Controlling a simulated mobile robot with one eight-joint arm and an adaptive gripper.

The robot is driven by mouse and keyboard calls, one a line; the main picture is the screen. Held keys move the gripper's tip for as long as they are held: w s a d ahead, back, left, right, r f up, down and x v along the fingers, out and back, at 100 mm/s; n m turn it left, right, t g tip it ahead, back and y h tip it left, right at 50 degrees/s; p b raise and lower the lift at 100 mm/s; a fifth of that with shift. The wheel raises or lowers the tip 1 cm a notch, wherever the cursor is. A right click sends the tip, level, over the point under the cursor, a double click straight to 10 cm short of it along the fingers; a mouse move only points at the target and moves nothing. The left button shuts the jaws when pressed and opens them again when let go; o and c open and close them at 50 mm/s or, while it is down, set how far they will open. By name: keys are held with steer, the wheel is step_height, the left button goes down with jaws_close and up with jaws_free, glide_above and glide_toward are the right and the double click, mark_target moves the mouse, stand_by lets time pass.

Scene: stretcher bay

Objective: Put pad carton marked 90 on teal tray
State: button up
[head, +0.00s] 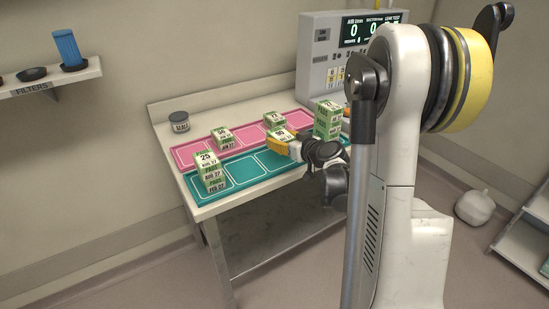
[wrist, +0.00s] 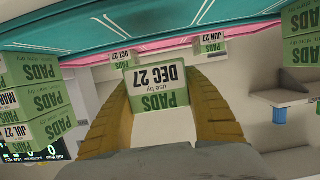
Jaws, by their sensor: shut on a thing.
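The held pad carton (head: 280,134) is green and white; its top number is small and looks like 90. In the wrist view the held carton (wrist: 158,88) shows an upside-down "PADS, use by DEC 27" face. My gripper (head: 291,145) is shut on it, with yellow fingers on both sides. In the head view the carton appears over the back edge of the teal tray (head: 242,172), near the pink tray; its exact height is unclear. The teal tray carries a stack of cartons marked 25 on top (head: 208,160) at its left end.
A taller carton stack (head: 327,112) stands at the right, close to my gripper. The pink tray (head: 187,154) behind holds two cartons, one left (head: 222,138) and one right (head: 274,119). A grey jar (head: 180,122) and a display machine (head: 335,45) stand behind. The teal tray's middle is clear.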

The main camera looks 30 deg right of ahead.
mark_target(275, 158)
steer(key=shift+w+a+f, duration=0.65)
steer(key=shift+w, duration=0.15)
steer(key=shift+f+b, duration=0.15)
steer(key=shift+b, duration=0.2)
step_height(275, 158, down, 4)
steer(key=shift+r+b, duration=0.1)
steer(key=shift+b, duration=1)
steer(key=shift+r, duration=0.1)
steer(key=o, duration=1.3)
